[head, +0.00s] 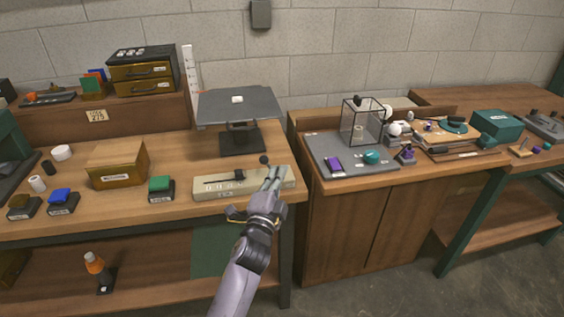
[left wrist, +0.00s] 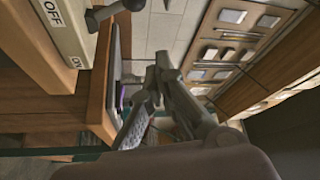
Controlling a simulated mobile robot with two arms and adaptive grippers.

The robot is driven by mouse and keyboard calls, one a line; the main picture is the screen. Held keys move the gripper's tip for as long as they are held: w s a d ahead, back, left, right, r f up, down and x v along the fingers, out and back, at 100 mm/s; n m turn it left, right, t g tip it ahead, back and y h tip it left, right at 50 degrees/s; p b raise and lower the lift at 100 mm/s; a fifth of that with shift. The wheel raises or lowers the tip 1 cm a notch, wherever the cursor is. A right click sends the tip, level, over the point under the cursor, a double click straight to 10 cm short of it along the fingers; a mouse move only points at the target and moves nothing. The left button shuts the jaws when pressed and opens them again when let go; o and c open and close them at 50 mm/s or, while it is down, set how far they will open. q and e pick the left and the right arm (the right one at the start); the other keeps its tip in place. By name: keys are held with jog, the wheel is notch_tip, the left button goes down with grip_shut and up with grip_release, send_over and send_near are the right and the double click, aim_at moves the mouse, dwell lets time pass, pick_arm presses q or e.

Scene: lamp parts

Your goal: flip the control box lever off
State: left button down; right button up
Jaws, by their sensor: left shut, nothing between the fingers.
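The control box (head: 213,187) is a long beige box near the front edge of the left bench. A dark round knob (head: 264,160), which looks like the lever's end, stands at its right part. My left gripper (head: 272,174) is shut and empty, with its fingers in front of the box's right end, close to the knob. Whether they touch is unclear. In the left wrist view the box (left wrist: 62,40) shows OFF and ON labels, with the dark lever (left wrist: 115,12) beside them. The gripper fingers (left wrist: 157,80) are apart from it there. My right gripper is out of view.
A dark stand (head: 240,143) with a wide top is behind the box. A second bench with a grey mat (head: 335,167) and a wire-frame case (head: 361,122) is on the right.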

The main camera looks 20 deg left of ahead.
pick_arm(q)
jog(key=shift+s+d+f, duration=0.25)
jog(key=shift+s, duration=0.4)
jog(key=shift+s+d+f, duration=0.2)
jog(key=shift+s+f, duration=0.05)
jog(key=shift+s, duration=0.35)
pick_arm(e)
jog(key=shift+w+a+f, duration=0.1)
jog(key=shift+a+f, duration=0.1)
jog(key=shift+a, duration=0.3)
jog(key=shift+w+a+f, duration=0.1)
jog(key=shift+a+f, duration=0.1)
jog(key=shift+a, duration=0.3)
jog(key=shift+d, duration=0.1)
